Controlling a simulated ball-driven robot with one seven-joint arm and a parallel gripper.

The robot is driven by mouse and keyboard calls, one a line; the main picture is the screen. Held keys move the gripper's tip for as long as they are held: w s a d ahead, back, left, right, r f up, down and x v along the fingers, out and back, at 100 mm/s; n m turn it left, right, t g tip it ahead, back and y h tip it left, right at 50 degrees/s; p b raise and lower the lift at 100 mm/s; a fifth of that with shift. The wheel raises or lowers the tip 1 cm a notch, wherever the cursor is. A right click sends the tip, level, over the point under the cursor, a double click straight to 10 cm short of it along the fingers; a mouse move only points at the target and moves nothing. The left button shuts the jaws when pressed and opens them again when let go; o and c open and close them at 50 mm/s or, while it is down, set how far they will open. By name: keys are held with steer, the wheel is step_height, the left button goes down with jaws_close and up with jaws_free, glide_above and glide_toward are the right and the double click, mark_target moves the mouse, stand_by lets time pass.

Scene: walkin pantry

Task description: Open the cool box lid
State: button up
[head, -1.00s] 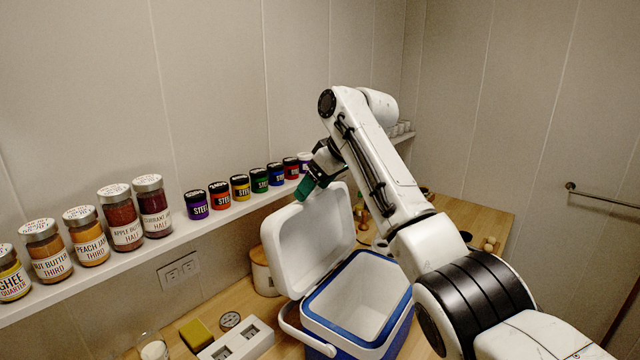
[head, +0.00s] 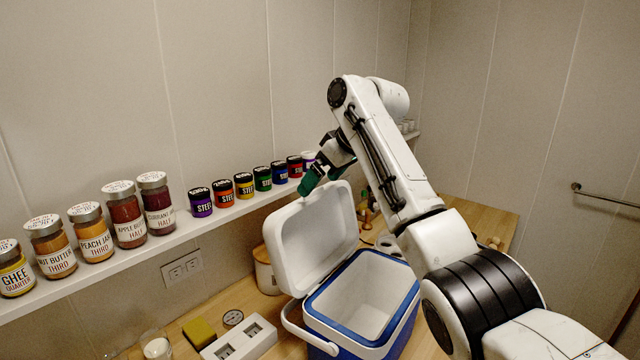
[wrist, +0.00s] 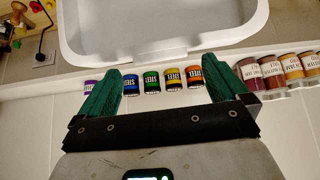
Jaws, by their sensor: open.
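The cool box (head: 345,335) is blue and white and stands on the wooden counter. Its white lid (head: 310,235) stands raised and leans back toward the shelf, and the empty-looking white inside shows. The lid's rim (wrist: 160,58) also shows at the top of the wrist view. My gripper (head: 315,185) is at the lid's top edge in the head view; whether it touches cannot be told. In the wrist view its two green fingers (wrist: 172,88) are spread wide with nothing between them.
A wall shelf (head: 95,270) behind the lid holds large labelled jars (head: 125,215) and several small colored jars (head: 243,186), close to my gripper. A white switch block (head: 240,340), a yellow sponge (head: 198,331) and a glass (head: 155,345) lie left of the box.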

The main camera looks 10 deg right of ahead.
steer(key=b+v, duration=0.2)
steer(key=v, duration=0.7)
steer(key=shift+s+d+r, duration=0.1)
steer(key=shift+r, duration=0.05)
